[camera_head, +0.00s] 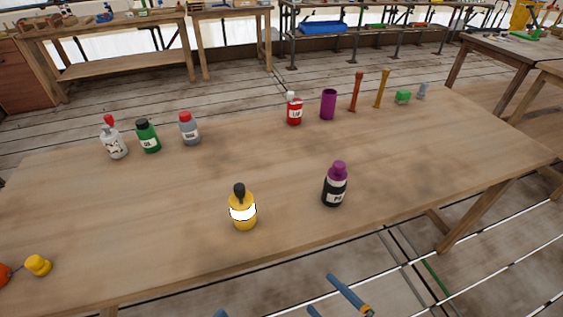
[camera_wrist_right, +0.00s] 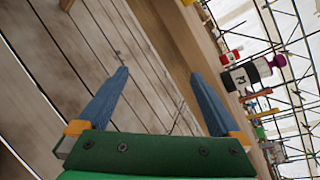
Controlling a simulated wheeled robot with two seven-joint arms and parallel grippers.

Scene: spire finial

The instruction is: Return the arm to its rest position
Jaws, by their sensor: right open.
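My right gripper (camera_head: 321,291) is at the bottom edge of the head view, in front of the near table edge. Its blue fingers are partly cut off by the frame. In the right wrist view the right gripper (camera_wrist_right: 160,82) is open, with its two blue fingers wide apart and nothing between them. A small blue tip (camera_head: 220,313) at the bottom edge left of it may belong to my left gripper; too little shows to tell its state.
The wooden table (camera_head: 290,180) holds a yellow bottle (camera_head: 243,212) and a black bottle with purple cap (camera_head: 335,188) near its front. Behind are a green bottle (camera_head: 148,138), a red bottle (camera_head: 294,110) and a purple cup (camera_head: 328,104). A yellow piece (camera_head: 38,265) lies at left.

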